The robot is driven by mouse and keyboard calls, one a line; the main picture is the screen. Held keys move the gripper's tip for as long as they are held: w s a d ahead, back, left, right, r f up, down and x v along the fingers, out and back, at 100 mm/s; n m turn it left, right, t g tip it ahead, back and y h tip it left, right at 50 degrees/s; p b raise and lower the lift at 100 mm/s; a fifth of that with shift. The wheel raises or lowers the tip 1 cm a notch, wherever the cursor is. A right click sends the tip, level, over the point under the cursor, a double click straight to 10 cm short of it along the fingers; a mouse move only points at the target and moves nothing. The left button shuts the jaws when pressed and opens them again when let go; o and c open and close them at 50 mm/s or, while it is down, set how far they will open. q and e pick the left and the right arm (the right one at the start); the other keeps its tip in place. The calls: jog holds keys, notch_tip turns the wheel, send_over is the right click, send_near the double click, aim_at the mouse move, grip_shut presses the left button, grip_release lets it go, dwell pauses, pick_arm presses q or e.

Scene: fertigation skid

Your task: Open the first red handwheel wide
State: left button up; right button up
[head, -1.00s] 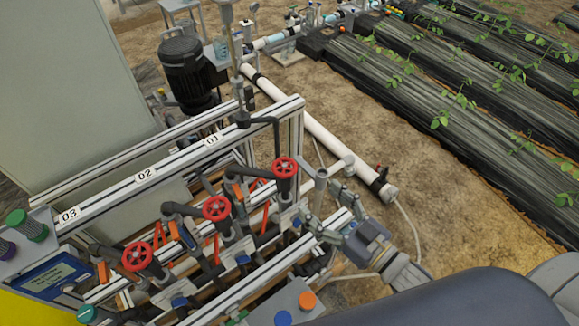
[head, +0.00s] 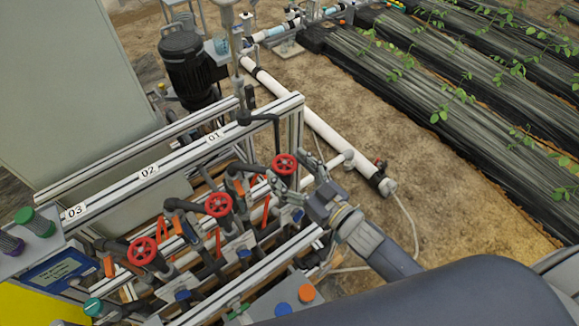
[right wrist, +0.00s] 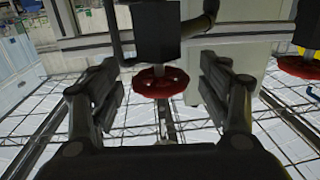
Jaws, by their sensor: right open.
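Three red handwheels stand in a row on the valve skid. The handwheel nearest the 01 label (head: 284,164) is at the right end of the row; the middle one (head: 218,204) and the one nearest 03 (head: 142,251) are to its left. My right gripper (head: 303,187) is open, just right of and below the 01 handwheel. In the right wrist view, a red handwheel (right wrist: 160,82) appears between the two spread fingers, with visible gaps on both sides. Another red wheel (right wrist: 299,68) is at the right edge. My left gripper is not in view.
The skid's aluminium rail (head: 180,165) carries labels 01, 02 and 03 behind the wheels. Dark pipes and orange handles crowd around them. A white pipe (head: 310,120) runs behind at right. A control box with an orange button (head: 306,293) is in front.

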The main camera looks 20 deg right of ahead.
jog(key=shift+w, duration=0.1)
jog(key=c, duration=1.1)
jog(key=shift+o, duration=0.2)
jog(key=shift+r+y, duration=0.1)
jog(key=shift+y, duration=0.2)
jog(key=shift+d+n+g+y+p, duration=0.1)
jog(key=shift+n+g+y+p, duration=0.3)
jog(key=shift+n+g+y, duration=0.5)
jog(key=o, duration=1.1)
jog(key=shift+c, duration=0.2)
